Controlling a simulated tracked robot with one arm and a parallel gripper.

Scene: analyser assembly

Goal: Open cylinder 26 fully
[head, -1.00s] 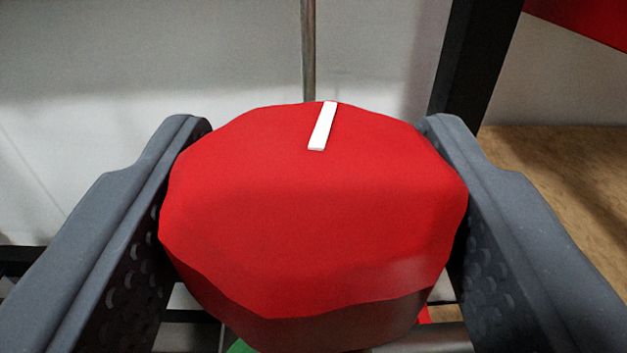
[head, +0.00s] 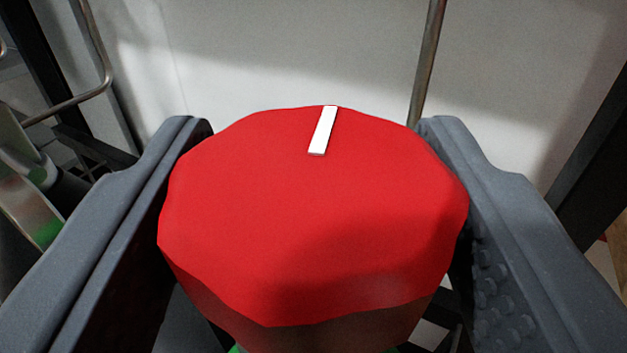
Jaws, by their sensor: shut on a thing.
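A large red knob (head: 310,220) with a lobed edge fills the middle of the head view. A white marker strip (head: 322,130) lies on its top face near the far edge, tilted slightly to the right. My gripper (head: 314,160) is shut on the knob, with one grey finger on its left side and one on its right. The knob hides most of what lies below it. Only a sliver of green shows under its near edge. No number 26 is visible.
A light wall panel (head: 270,55) stands behind the knob. A thin metal pipe (head: 427,60) rises behind it to the right. A bent pipe (head: 100,60) and a greenish metal part (head: 28,180) are at the left. A dark post (head: 600,160) stands at the right.

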